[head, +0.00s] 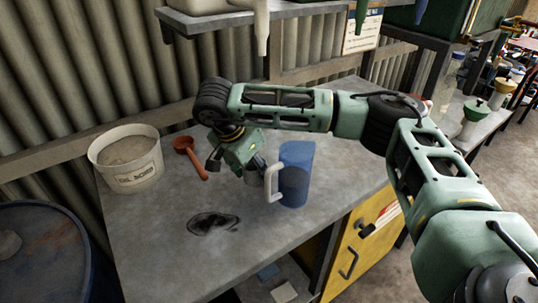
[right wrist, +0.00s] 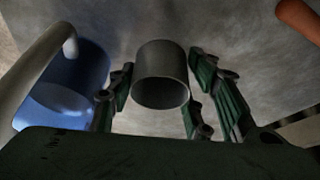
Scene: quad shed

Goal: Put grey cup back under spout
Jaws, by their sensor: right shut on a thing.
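The grey cup (right wrist: 160,62) is between the two fingers of my right gripper (right wrist: 160,85) in the right wrist view, its round rim toward the camera. In the head view my right gripper (head: 238,166) points down over the grey bench and is shut on the cup (head: 252,177), which is partly hidden. I cannot tell whether the cup touches the bench. My left gripper is not in view.
A blue jug (head: 298,172) with a white handle stands close right of the cup. A dark oil stain (head: 212,223) marks the bench (head: 150,250). The shelf edge (head: 205,26) overhangs behind.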

